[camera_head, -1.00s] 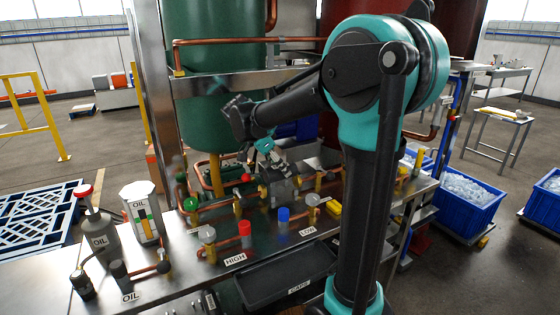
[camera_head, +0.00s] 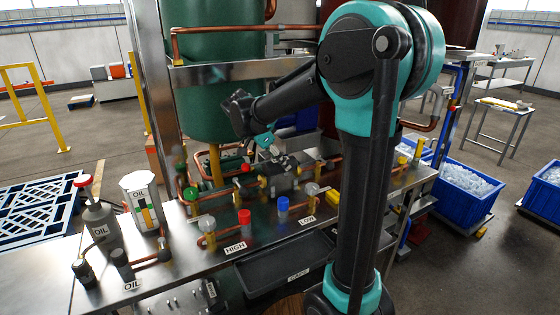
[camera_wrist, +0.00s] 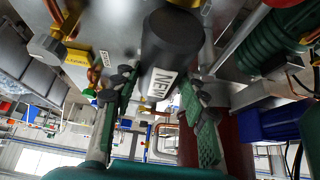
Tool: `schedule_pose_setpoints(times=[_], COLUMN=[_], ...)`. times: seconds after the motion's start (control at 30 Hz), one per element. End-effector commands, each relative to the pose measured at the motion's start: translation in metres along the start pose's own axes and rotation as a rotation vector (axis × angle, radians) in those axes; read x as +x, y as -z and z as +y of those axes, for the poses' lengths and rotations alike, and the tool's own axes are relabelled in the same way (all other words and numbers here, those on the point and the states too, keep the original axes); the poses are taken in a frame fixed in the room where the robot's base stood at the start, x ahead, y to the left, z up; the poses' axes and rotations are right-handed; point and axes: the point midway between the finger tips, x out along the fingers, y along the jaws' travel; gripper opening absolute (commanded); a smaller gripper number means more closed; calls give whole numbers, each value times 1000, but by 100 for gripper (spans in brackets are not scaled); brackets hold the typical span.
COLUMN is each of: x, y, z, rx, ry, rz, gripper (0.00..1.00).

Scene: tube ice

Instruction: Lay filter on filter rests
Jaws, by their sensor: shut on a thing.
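A black cylindrical filter (camera_wrist: 172,45) with a white "NEW" label is between the two green-padded fingers of my gripper (camera_wrist: 157,105) in the wrist view. The gripper is shut on it. In the head view my gripper (camera_head: 268,146) is small and dark, just above the grey metal pump block (camera_head: 280,174) on the steel bench. The filter is hard to make out there. I cannot clearly identify the filter rests in either view.
The bench (camera_head: 190,270) carries copper pipes, gauges, a red cap (camera_head: 245,217), a blue cap (camera_head: 283,204) and an oil can (camera_head: 100,225). A black tray (camera_head: 285,262) is at the front. A green tank (camera_head: 215,100) stands close behind my gripper.

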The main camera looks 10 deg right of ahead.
Motion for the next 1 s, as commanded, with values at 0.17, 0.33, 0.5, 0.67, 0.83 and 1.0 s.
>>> schedule_pose_setpoints(times=[0.17,0.33,0.5,0.67,0.83,1.0], x=[3,7,10,14,18,22], y=[-2,-4,-7,-9,-11,-14], z=[0,0,0,0,0,0], rx=[0,0,0,0,0,0], ry=[0,0,0,0,0,0], rz=[0,0,0,0,0,0], gripper=[2,2,2,2,2,2])
